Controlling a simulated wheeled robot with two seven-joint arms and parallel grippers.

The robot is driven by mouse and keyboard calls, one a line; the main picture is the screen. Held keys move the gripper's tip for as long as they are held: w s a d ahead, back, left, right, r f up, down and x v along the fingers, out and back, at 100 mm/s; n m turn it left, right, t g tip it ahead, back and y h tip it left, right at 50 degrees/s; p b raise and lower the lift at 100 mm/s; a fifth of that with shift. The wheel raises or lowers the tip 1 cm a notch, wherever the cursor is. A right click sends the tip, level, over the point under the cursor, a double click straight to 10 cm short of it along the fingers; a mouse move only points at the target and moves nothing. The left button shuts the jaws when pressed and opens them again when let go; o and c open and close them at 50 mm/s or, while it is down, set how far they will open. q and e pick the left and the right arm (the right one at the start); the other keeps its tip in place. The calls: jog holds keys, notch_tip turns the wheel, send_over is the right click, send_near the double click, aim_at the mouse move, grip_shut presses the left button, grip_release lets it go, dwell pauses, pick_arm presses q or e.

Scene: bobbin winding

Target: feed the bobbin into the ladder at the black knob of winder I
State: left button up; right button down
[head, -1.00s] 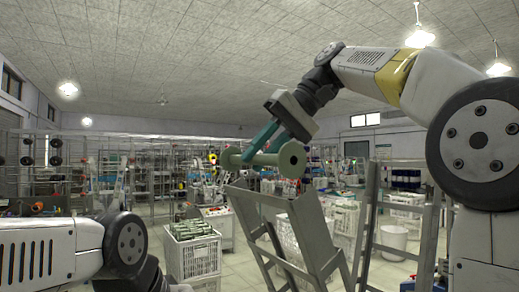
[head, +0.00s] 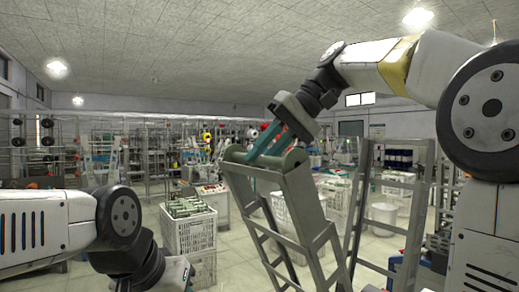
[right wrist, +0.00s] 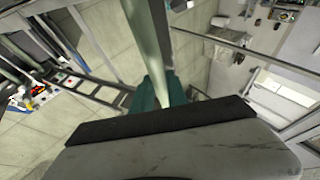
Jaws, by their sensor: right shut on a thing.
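The green bobbin (head: 296,156) lies across the upper end of the grey metal ladder (head: 302,202), level with or just inside its side walls; I cannot tell whether it touches the bottom. My right gripper (head: 270,146) reaches down from the upper right and is shut on the bobbin. In the right wrist view the bobbin's pale green barrel (right wrist: 146,40) runs up from the teal fingers (right wrist: 158,92). My left arm is at the lower left; its fingers are out of view. I cannot make out the black knob.
A white crate of green bobbins (head: 190,230) stands on the floor left of the ladder. A second grey frame (head: 398,230) stands close on the right, with a white bucket (head: 383,215) behind it. Racks and machines fill the back. Some floor is clear between crate and ladder.

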jog(key=shift+f, duration=0.1)
dwell(0.3)
jog(key=shift+w+d+f, duration=0.2)
jog(key=shift+d+f, duration=0.15)
jog(key=shift+f, duration=0.55)
jog(key=shift+w+d+f, duration=0.25)
jog(key=shift+d+f, duration=0.1)
jog(key=shift+f, duration=0.55)
jog(key=shift+w+d+f, duration=0.2)
jog(key=shift+d+f, duration=0.15)
jog(key=shift+f, duration=0.55)
notch_tip(320, 180, down, 6)
jog(key=w+d, duration=0.1)
jog(key=d, duration=0.1)
jog(key=shift+w+r, duration=0.2)
jog(key=shift+r, duration=0.05)
jog(key=f, duration=0.1)
jog(key=d+f, duration=0.1)
jog(key=w+f, duration=0.1)
jog(key=shift+d+f, duration=0.2)
jog(key=shift+f, duration=0.2)
